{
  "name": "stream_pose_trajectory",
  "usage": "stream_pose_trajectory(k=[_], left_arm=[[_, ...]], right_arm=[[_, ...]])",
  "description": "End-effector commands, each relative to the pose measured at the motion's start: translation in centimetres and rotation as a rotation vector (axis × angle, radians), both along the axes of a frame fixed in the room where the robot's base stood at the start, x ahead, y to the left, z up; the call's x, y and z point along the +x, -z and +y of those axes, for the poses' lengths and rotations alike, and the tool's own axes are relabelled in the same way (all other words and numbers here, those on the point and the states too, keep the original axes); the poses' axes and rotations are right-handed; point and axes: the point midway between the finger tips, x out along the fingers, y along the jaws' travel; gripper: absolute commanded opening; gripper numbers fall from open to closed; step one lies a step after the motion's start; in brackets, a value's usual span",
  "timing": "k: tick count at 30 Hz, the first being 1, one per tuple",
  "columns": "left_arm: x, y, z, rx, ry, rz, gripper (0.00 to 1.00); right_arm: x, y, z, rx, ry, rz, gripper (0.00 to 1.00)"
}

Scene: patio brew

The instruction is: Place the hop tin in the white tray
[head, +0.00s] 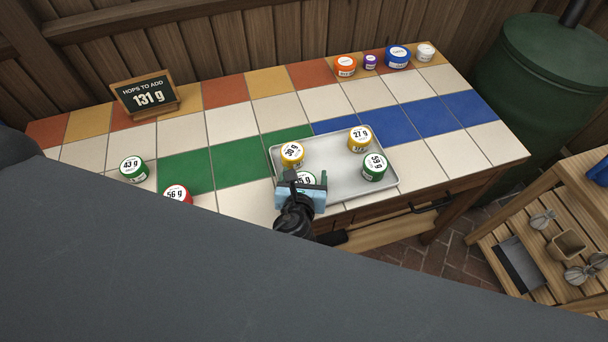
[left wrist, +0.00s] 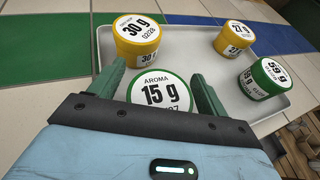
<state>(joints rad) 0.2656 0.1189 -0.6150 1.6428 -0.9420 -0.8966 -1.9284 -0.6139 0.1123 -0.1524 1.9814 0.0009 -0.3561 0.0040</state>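The green hop tin marked 15 g (left wrist: 160,92) sits upright at the near edge of the white tray (head: 335,184). It shows partly in the head view (head: 304,179), hidden by my gripper. My left gripper (head: 301,180) is over it, with one green finger on each side. In the left wrist view the fingers (left wrist: 160,82) look spread, with narrow gaps beside the tin. The tray also holds a yellow 30 g tin (head: 292,154), a yellow 27 g tin (head: 360,138) and a green 59 g tin (head: 375,167). My right gripper is not in view.
A sign (head: 148,96) reads 131 g. A green 43 g tin (head: 133,169) and a red 56 g tin (head: 177,195) stand left of the tray. Several small tubs, one orange (head: 345,67), line the back right. A green barrel (head: 550,70) and wooden shelf (head: 520,235) stand to the right.

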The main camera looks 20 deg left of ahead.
Motion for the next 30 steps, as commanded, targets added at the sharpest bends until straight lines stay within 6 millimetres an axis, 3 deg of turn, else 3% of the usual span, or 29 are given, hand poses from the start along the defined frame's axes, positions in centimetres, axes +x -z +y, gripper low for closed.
stream_pose_trajectory(k=[11,30], left_arm=[[-0.1,-0.5,0.0,-0.002,0.0,-0.001,0.78],[-9.8,-4.5,-2.0,-0.001,0.001,-0.001,0.78]], right_arm=[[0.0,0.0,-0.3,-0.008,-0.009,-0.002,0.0],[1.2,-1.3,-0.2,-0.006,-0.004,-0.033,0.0]])
